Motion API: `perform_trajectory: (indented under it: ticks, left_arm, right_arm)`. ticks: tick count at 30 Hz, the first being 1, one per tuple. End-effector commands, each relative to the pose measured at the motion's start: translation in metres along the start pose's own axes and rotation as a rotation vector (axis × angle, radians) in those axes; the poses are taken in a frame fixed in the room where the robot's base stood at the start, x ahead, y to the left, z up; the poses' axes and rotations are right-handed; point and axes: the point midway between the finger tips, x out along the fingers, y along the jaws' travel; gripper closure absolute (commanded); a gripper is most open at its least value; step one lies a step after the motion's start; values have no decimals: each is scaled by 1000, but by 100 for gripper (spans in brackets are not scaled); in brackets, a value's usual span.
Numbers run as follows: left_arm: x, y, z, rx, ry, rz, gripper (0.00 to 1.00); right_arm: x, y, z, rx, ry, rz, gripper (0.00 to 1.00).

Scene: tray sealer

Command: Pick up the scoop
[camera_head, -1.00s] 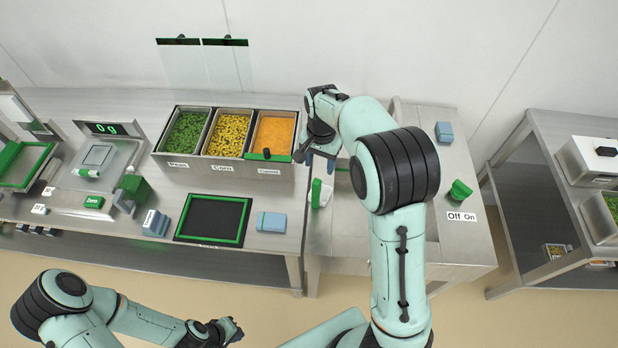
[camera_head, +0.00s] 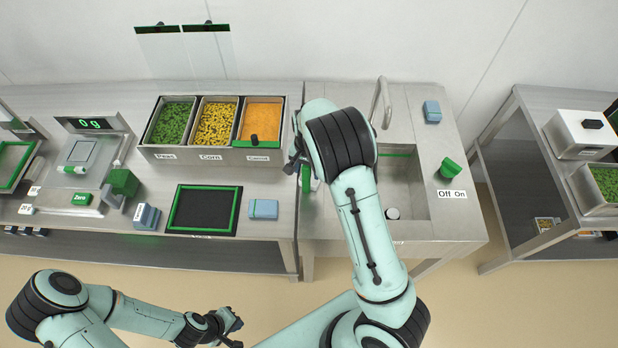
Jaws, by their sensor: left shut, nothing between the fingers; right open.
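I cannot single out the scoop with certainty. A green piece with a white part (camera_head: 306,184) stands on the steel top left of the sink, partly hidden by my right arm. A dark knob (camera_head: 255,140) with a green strip shows at the front of the carrot bin (camera_head: 279,137). My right gripper (camera_head: 293,162) is open, just right of the carrot bin and close above the green piece; its fingers are partly hidden by the arm. My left gripper (camera_head: 233,328) is shut and empty, low in front of the table.
Pea (camera_head: 149,122) and corn (camera_head: 195,122) bins stand left of the carrot bin. A green-framed black mat (camera_head: 205,210), a blue block (camera_head: 263,209) and a scale (camera_head: 82,152) are on the table. The sink (camera_head: 404,180) with its tap (camera_head: 381,98) lies to the right.

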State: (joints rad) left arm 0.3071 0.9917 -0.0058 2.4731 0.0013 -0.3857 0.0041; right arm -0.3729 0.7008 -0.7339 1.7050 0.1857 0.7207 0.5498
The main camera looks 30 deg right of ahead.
Motion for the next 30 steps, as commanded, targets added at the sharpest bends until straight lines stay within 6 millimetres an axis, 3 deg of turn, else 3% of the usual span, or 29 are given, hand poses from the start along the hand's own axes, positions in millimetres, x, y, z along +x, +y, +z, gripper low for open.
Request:
perform_trajectory:
  ticks: [9, 15, 25, 30]
  left_arm:
    - [1, -1, 1, -1, -1, 0, 100]
    - [1, -1, 1, 0, -1, 0, 100]
    - [1, 0, 1, 0, -1, 0, 100]
    - [-1, 0, -1, 0, 1, 0, 100]
  right_arm:
    - [9, 0, 1, 1, -1, 0, 45]
    - [8, 0, 1, 1, -1, 0, 100]
    - [6, 0, 0, 0, 0, -1, 100]
    - [-8, 0, 0, 0, 1, -3, 100]
